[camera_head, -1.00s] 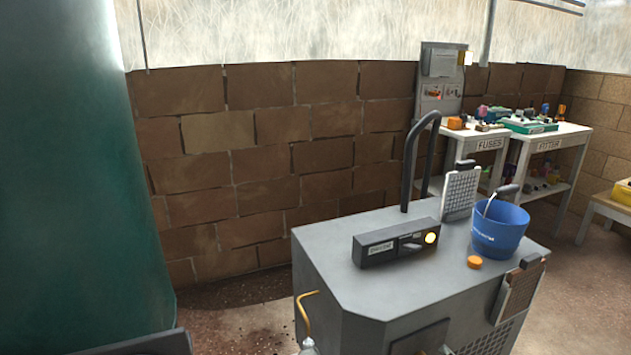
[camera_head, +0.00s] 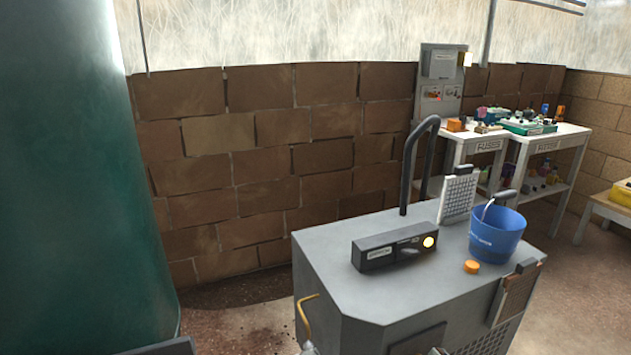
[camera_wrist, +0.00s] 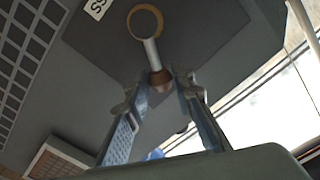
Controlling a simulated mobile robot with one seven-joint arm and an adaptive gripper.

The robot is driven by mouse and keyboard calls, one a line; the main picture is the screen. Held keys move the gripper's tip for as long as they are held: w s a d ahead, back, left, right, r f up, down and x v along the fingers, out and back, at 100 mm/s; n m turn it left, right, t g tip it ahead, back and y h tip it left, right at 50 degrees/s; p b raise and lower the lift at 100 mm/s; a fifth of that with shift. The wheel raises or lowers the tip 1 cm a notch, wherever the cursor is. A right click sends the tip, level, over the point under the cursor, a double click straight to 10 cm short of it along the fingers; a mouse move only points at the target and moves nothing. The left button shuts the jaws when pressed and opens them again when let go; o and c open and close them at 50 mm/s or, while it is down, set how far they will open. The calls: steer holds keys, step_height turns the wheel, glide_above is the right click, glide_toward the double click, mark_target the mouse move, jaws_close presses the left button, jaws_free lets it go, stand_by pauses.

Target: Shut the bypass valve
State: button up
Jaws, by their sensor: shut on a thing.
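In the wrist view, the bypass valve shows as a yellow-orange ring (camera_wrist: 146,20) on a dark plate, with a pale lever (camera_wrist: 153,52) and a reddish-brown knob at its end (camera_wrist: 161,80). A partly cut-off label ending in "SS" (camera_wrist: 97,7) is beside it. My gripper (camera_wrist: 162,87) has its two blue-grey fingers on either side of the knob, shut on the lever's end. In the head view, the dark plate (camera_head: 418,340) shows at the bottom on the front of the grey cabinet (camera_head: 340,270); I cannot make out my gripper there.
On the cabinet top stand a black box with a lit yellow lamp (camera_head: 385,250), a blue bucket (camera_head: 495,235), an orange cap (camera_head: 471,267) and a pale grille panel (camera_head: 458,198). A bent yellow pipe (camera_head: 303,315) is at its left. Tables (camera_head: 540,140) stand behind.

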steer(key=shift+s+a+r+n, duration=0.1)
steer(key=shift+a+n, duration=0.1)
steer(key=shift+n, duration=0.3)
steer(key=shift+s+a+r+n+p, duration=0.15)
steer(key=shift+a+n+p, duration=0.25)
steer(key=shift+n+p, duration=0.3)
steer(key=shift+s+a+r+n+p, duration=0.15)
steer(key=shift+a+n+p, duration=0.3)
steer(key=shift+n, duration=0.35)
steer(key=shift+d, duration=0.1)
